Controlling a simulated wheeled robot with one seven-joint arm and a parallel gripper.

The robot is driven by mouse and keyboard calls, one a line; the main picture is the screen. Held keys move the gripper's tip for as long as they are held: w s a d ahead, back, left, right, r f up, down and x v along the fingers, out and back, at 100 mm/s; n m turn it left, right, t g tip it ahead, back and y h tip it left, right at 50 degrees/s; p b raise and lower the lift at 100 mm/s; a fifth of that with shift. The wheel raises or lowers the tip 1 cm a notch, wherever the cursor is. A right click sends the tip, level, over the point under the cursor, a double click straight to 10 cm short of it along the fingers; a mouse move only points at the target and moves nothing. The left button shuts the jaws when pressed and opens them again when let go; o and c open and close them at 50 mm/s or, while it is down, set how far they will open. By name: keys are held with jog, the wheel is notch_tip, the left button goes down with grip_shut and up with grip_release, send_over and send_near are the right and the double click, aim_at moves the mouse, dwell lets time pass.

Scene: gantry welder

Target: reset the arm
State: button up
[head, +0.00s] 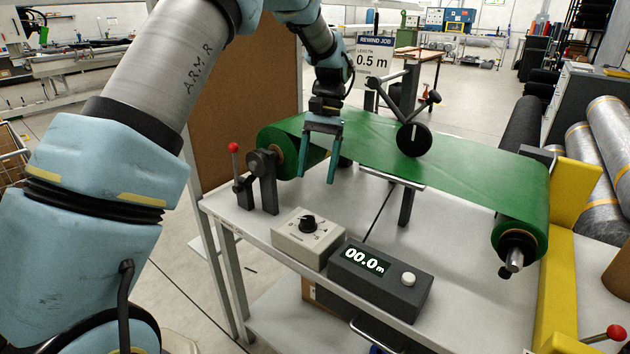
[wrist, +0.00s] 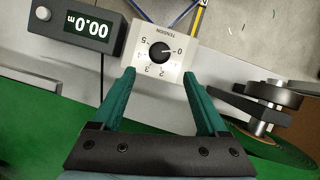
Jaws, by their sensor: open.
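My gripper (head: 317,172) hangs fingers down above the left part of the green web on the bench, open and empty. In the wrist view its two teal fingers (wrist: 161,84) are spread, with the tension dial box beyond their tips. My blue and grey arm reaches in from the left and top of the head view. The fingers appear clear of the web, though the exact gap cannot be told.
The tension box (head: 308,237) and the length counter (head: 378,279), reading 00.0 m, sit at the bench front. Green web (head: 465,165) runs between two rolls, under a measuring wheel (head: 413,139). A red-knobbed lever (head: 234,148) stands left. A yellow frame (head: 567,235) stands right.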

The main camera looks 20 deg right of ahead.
dwell(0.4)
jog(key=w+a+r+n+t+h, duration=0.1)
jog(key=w+a+n+h, duration=0.2)
jog(key=a, duration=1.5)
jog(key=s+a+n+t, duration=0.1)
jog(key=s+a+n, duration=0.1)
jog(key=s+a, duration=0.3)
jog(key=s+a+n+t, duration=0.2)
jog(key=s+a, duration=0.3)
jog(key=a, duration=0.5)
jog(key=shift+a+f+n+h, duration=0.3)
jog(key=shift+a+f+n, duration=0.1)
jog(key=shift+n, duration=0.4)
